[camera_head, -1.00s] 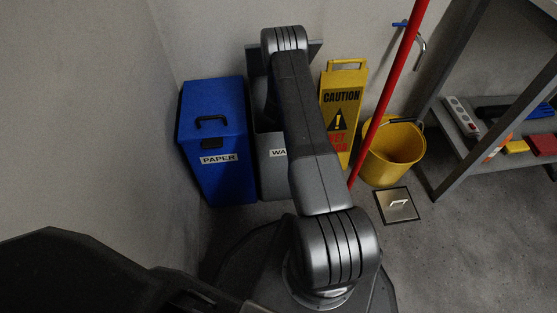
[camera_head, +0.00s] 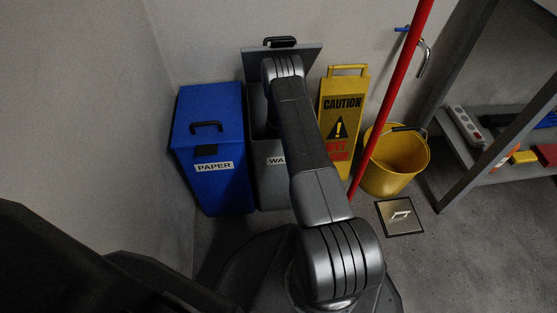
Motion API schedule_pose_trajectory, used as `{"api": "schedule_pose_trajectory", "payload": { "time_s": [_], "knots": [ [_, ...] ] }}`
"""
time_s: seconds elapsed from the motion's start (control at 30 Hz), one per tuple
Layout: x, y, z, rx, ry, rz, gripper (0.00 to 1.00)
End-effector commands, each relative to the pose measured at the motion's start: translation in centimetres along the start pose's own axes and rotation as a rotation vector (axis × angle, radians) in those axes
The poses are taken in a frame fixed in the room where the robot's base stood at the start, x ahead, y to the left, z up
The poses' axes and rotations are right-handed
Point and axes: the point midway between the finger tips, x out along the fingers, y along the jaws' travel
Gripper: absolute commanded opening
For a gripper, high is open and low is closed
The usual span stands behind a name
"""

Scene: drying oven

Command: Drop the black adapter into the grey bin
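The grey bin (camera_head: 270,182) stands against the back wall, with a label that begins "WA". Its lid (camera_head: 305,57) is raised and leans back toward the wall. My arm reaches out over the bin and covers much of its right side and opening. My gripper is not in view; the arm hides what lies beyond its far joint. I cannot make out the black adapter, so I cannot tell whether it is held or in the bin.
A blue PAPER bin (camera_head: 210,150) stands close to the grey bin's left. A yellow caution sign (camera_head: 342,115), a red pole (camera_head: 392,100) and a yellow bucket (camera_head: 396,160) are to the right. Further right is a metal shelf (camera_head: 485,160) with a power strip (camera_head: 466,125).

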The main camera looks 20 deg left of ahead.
Motion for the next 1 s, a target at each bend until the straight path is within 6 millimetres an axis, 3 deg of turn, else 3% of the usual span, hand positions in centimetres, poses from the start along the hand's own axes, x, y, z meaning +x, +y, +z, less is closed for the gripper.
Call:
{"api": "schedule_pose_trajectory", "payload": {
  "time_s": [0.6, 0.63, 0.7, 1.0],
  "knots": [
    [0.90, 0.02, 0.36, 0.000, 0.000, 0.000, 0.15],
    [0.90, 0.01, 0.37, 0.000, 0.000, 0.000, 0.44],
    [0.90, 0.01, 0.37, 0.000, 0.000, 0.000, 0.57],
    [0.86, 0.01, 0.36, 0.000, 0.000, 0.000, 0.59]
  ]
}}
